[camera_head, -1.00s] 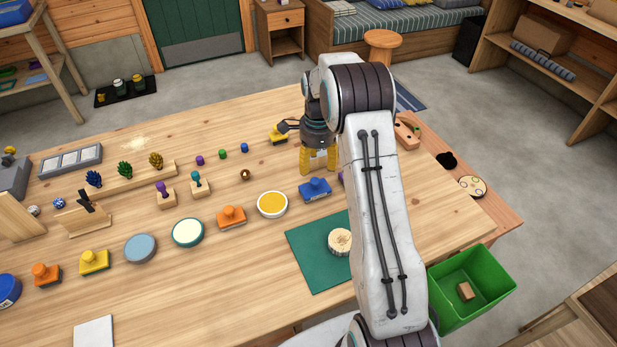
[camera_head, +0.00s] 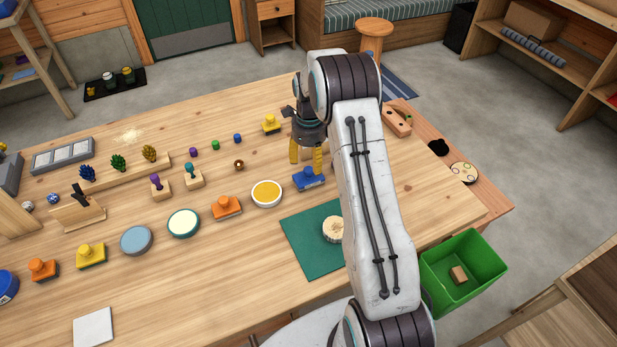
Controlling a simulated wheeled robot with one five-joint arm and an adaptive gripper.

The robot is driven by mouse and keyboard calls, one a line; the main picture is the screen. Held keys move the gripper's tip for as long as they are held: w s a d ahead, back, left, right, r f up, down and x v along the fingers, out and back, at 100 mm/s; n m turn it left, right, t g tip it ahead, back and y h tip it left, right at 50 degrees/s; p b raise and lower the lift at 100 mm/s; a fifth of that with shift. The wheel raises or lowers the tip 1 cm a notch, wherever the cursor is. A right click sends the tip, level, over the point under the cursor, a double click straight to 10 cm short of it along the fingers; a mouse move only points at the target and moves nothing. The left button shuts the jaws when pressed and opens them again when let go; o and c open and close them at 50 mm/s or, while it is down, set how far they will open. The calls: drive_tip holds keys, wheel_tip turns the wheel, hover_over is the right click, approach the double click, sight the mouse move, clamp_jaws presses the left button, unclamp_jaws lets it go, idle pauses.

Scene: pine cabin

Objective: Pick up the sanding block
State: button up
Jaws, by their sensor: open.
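Several knobbed blocks that look like sanding blocks stand on the wooden bench (camera_head: 180,290); I cannot tell which one is named. A blue block (camera_head: 308,182) lies close below my gripper (camera_head: 306,160). My gripper is open and empty, its two yellow fingers apart and pointing down. The right fingertip overlaps the blue block's knob in the picture; I cannot tell whether they touch. A yellow block (camera_head: 271,126) stands farther back, left of my gripper. An orange block (camera_head: 227,208), another yellow block (camera_head: 92,257) and another orange block (camera_head: 43,271) stand to the left.
A yellow-filled bowl (camera_head: 266,194) stands left of the blue block. Stamps (camera_head: 194,178), pinecones (camera_head: 118,163) and small coloured pieces are farther left. A green crate (camera_head: 480,290) holds a brown block (camera_head: 459,275).

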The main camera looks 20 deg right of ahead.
sight(309, 169)
drive_tip(key=shift+f+p, duration=0.5)
drive_tip(key=shift+f, duration=1.75)
drive_tip(key=shift+c, duration=0.2)
clamp_jaws()
